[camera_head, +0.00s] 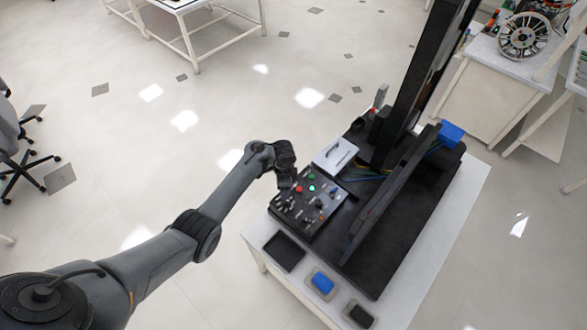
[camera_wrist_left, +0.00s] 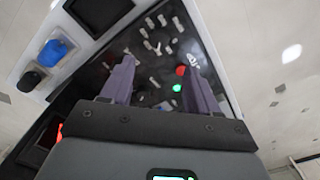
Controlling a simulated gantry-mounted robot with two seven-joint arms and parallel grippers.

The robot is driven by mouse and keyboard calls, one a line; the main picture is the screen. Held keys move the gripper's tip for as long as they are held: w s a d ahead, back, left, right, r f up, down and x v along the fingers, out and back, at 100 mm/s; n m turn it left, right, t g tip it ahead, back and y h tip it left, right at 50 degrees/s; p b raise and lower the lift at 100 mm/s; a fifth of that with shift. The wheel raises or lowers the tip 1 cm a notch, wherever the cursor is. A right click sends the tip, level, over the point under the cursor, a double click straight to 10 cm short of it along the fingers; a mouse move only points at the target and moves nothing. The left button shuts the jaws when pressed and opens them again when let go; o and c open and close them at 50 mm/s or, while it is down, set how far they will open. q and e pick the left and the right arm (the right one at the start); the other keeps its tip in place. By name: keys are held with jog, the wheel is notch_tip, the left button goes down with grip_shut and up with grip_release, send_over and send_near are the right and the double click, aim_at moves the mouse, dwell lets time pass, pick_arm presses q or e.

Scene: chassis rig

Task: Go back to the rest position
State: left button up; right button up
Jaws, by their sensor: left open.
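The panel (camera_head: 318,211) also shows in the head view, partly hidden by the gripper. I cannot tell whether the fingertips touch it. My right gripper is in neither view.
The panel sits on a black chassis rig with tall dark uprights (camera_head: 410,85) on a white table (camera_head: 420,270). An empty black tray (camera_head: 284,251), a blue item (camera_head: 322,283) and a dark item (camera_head: 360,316) lie along the near edge.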

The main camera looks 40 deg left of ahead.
pick_arm(q)
jog(key=s+d+f+g+p, duration=0.1)
jog(key=s+d+f, duration=0.1)
jog(key=s+f, duration=0.65)
jog(key=s+d+f+g+p, duration=0.15)
jog(key=s+f, duration=0.25)
jog(key=s, duration=0.9)
jog(key=s+d+r, duration=0.2)
jog(key=s+d, duration=0.1)
jog(key=s, duration=0.4)
jog(key=s+d+r+n+t, duration=0.2)
jog(key=s+d+r+n, duration=0.15)
jog(key=r, duration=0.65)
jog(key=w+d+r+n+t, duration=0.1)
jog(key=w+r+n+t, duration=0.1)
jog(key=r, duration=0.6)
jog(key=w+d+r+n+t, duration=0.1)
jog(key=w+r+n+t, duration=0.1)
jog(key=r, duration=0.7)
jog(key=shift+w+d+r+p, duration=0.15)
jog(key=shift+d+r+p, duration=0.15)
jog(key=shift+p, duration=0.15)
